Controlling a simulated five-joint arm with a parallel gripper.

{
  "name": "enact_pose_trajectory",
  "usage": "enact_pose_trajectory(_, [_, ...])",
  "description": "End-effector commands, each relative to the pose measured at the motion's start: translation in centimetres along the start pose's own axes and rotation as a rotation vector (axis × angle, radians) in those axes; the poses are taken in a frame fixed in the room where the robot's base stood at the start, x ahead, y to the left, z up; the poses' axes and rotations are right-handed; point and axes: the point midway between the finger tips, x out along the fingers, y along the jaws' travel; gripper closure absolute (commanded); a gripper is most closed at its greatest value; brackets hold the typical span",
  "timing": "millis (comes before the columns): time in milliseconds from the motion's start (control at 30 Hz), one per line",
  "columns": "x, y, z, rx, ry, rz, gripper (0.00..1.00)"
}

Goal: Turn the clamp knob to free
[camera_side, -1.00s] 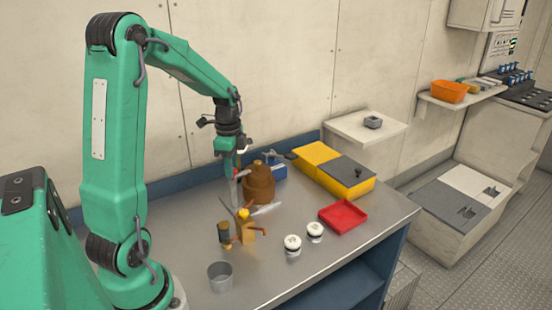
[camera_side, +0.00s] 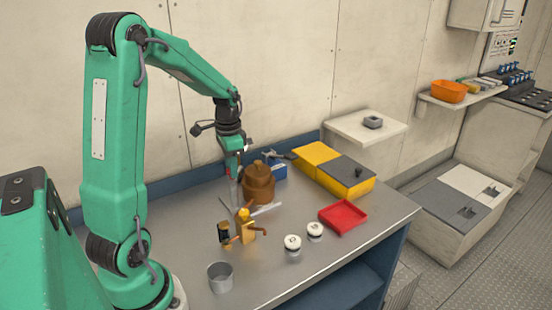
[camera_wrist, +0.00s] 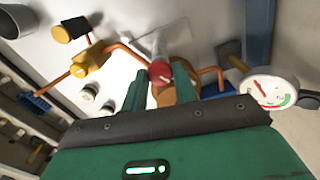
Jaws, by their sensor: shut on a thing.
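The red clamp knob (camera_wrist: 160,72) sits between my gripper's green fingers in the wrist view. My gripper (camera_wrist: 161,88) is shut on it. A small mark shows on the knob's face, but I cannot tell its setting. In the side view my gripper (camera_side: 235,178) points down beside a brown stepped body (camera_side: 260,185) on the bench. The knob is largely hidden there by the gripper.
A yellow fitting (camera_side: 245,228) with orange arms stands in front, beside a dark cylinder (camera_side: 224,234). A metal cup (camera_side: 220,277), two white round pieces (camera_side: 293,245), a red tray (camera_side: 343,216) and a yellow case (camera_side: 316,158) surround it. A gauge (camera_wrist: 268,90) shows right.

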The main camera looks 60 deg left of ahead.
Motion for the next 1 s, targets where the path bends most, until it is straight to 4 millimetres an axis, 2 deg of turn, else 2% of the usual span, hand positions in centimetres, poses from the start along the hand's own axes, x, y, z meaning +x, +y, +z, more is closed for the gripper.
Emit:
enact_pose_trajectory(700, [-0.16,0.01,0.12,-0.676,-0.002,0.001,0.94])
enact_pose_trajectory(1000, [-0.17,0.02,0.12,-0.885,-0.002,0.001,0.94])
